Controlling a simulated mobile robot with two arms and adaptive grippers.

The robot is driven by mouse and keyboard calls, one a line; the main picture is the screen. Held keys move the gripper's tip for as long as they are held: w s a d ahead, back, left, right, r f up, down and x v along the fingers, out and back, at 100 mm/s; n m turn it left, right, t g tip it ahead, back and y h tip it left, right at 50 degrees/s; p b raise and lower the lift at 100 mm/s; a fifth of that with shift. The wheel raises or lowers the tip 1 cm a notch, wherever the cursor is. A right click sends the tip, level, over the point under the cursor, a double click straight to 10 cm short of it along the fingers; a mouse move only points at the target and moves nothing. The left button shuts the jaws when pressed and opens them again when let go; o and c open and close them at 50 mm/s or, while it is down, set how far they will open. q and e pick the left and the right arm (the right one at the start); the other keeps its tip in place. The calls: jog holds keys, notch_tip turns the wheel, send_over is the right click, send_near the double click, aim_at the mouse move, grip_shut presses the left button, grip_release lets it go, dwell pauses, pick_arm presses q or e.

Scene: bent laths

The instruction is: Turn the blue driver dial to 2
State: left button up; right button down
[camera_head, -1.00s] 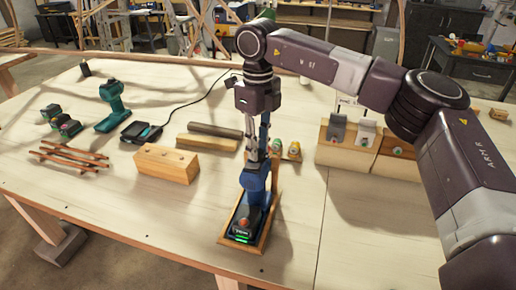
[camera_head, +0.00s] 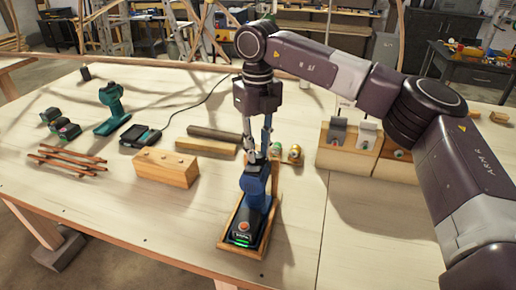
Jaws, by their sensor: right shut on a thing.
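The blue driver (camera_head: 254,187) sits in a small wooden tray (camera_head: 264,243) near the front middle of the table. Its black battery end with an orange spot and a green light faces me. My right gripper (camera_head: 259,158) points straight down onto the upper end of the driver. Its fingers are shut there on the dial, which they hide together with its numbers. My left gripper is not in view.
A wooden block with holes (camera_head: 166,168) stands left of the tray. A green drill (camera_head: 112,108), a charger (camera_head: 140,137) and thin laths (camera_head: 66,158) lie farther left. The front right tabletop is clear.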

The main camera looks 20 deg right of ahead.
aim_at(258, 155)
jog(key=c, duration=2)
grip_release()
jog(key=shift+o, duration=0.2)
notch_tip(258, 155, up, 12)
